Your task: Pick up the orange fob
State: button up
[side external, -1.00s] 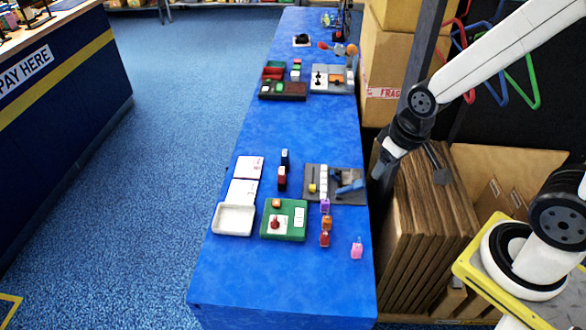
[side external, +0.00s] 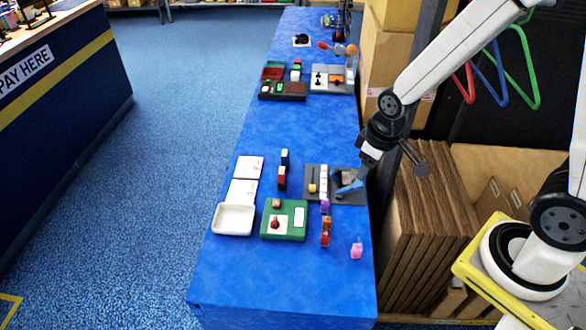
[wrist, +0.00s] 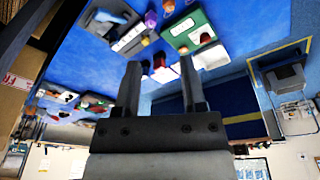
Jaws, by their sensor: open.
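The orange fob (side external: 327,222) is a small block on the blue table, right of the green board (side external: 270,232). A red fob (side external: 325,239) is just in front of it and a purple fob (side external: 325,206) just behind it. My gripper (side external: 358,178) is above the right edge of the grey board, behind and right of the orange fob, and apart from it. In the wrist view my gripper (wrist: 160,70) has its two fingers spread with nothing between them.
The grey board (side external: 345,198) with a blue lever and white strip lies behind the fobs. A pink fob (side external: 356,251) stands front right. A white tray (side external: 232,220) is left of the green board. Cartons (side external: 410,230) stand beside the table. The table front is clear.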

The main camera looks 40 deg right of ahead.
jog(key=w+a+f+n+g, duration=0.1)
jog(key=w+f+n, duration=0.35)
jog(key=f, duration=0.25)
jog(key=n+g, duration=0.1)
jog(key=n, duration=0.2)
send_over(327, 218)
notch_tip(327, 218, down, 10)
jog(key=shift+d+f, duration=0.1)
jog(key=shift+d, duration=0.05)
jog(key=shift+f, duration=1.25)
jog(key=shift+f, duration=2.6)
grip_shut()
